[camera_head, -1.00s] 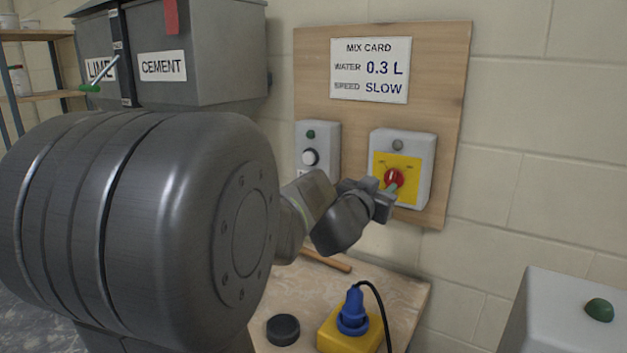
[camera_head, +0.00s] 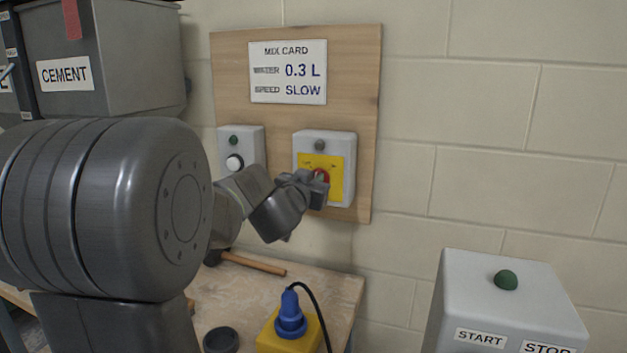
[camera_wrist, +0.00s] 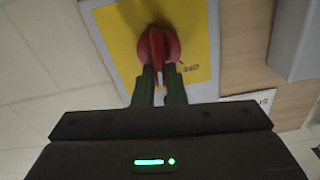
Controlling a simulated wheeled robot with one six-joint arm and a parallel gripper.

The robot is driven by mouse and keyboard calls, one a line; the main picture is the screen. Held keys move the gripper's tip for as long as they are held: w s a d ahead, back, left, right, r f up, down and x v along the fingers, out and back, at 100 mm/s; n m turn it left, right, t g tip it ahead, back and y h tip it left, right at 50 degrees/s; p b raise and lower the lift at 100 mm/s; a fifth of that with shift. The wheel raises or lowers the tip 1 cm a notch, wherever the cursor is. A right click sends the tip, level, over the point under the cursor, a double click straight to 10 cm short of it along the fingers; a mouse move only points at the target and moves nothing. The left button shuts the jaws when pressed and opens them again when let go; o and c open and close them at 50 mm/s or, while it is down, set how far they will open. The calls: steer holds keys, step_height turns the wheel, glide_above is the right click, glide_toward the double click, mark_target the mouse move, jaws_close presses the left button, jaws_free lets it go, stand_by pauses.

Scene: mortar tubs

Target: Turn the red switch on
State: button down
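The red switch (camera_head: 322,175) is a round rotary knob with a raised grip on a yellow plate (camera_head: 335,190). The plate is on a grey box (camera_head: 348,150) with an unlit grey lamp on top, mounted on a wooden board. My gripper (camera_head: 318,186) is at the knob and hides part of it. In the wrist view the red switch (camera_wrist: 158,45) is straight ahead, and the fingers of my gripper (camera_wrist: 160,78) stand close together on both sides of its grip's near end. They look closed on it. An "OFF" label shows beside the knob.
A second grey box (camera_head: 254,138) with a white knob is left on the wooden board (camera_head: 230,70), below the mix card (camera_head: 288,72). A bench (camera_head: 240,300) holds a hammer (camera_head: 250,263) and blue plug (camera_head: 290,315). A start/stop box (camera_head: 465,280) stands right.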

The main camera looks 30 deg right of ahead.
steer(key=shift+m, duration=0.3)
steer(key=shift+s+d+f+m+b, duration=0.15)
steer(key=shift+m+b, duration=0.2)
steer(key=shift+m, duration=1.25)
steer(key=shift+s+d+f+m+b, duration=0.15)
steer(key=shift+m+b, duration=0.15)
steer(key=shift+m, duration=1.3)
steer(key=c, duration=1.5)
jaws_free()
steer(key=shift+a, duration=0.1)
steer(key=p+v, duration=0.2)
steer(key=v, duration=1.2)
steer(key=shift+r, duration=0.1)
